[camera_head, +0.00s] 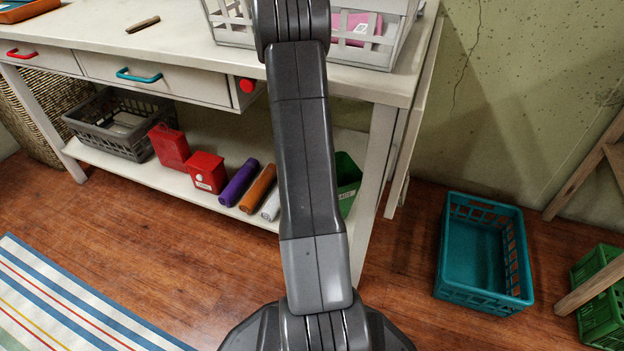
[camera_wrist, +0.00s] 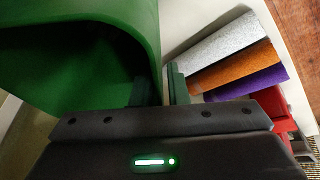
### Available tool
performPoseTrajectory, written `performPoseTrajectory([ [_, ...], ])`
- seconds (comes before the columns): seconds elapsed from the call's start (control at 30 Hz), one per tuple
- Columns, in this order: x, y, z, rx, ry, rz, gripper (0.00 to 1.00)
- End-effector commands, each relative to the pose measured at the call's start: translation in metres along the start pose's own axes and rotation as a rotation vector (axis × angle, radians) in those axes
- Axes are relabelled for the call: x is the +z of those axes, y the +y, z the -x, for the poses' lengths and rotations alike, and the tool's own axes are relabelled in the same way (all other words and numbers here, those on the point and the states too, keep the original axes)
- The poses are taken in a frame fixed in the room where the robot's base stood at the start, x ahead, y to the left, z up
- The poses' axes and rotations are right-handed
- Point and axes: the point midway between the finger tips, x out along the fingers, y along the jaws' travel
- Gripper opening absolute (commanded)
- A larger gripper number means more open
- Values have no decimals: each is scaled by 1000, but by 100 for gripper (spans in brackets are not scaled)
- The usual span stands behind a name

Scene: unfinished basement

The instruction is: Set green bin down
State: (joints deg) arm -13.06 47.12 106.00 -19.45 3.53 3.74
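The green bin (camera_head: 347,183) shows at the right end of the table's lower shelf (camera_head: 150,175), partly hidden behind my arm. In the wrist view the bin (camera_wrist: 70,75) fills the upper left, its open inside facing the camera. My gripper (camera_wrist: 160,88) has one finger inside the bin and one outside, with the bin's wall pinched between them. My gripper is hidden behind my arm in the head view. I cannot tell whether the bin's bottom touches the shelf.
Silver, orange (camera_head: 258,189) and purple (camera_head: 239,182) rolls lie beside the bin. Red boxes (camera_head: 207,172) and a grey basket (camera_head: 120,124) stand further left. A table leg (camera_head: 372,190) is close on the right. A teal crate (camera_head: 483,255) stands on the floor, with another green crate (camera_head: 600,300) beyond.

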Motion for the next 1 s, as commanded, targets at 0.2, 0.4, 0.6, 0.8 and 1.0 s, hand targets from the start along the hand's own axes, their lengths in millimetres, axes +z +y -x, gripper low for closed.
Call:
performPoseTrajectory([
  [0.2, 0, 0, 0, 0, 0, 0, 24],
  [0.4, -1, 0, 6, 0, 0, 0, 24],
  [0.6, -3, 1, 39, 0, 1, 1, 24],
  [0.8, -3, 1, 81, 1, 2, 0, 24],
  [1.0, -2, 0, 110, 1, 1, -1, 24],
])
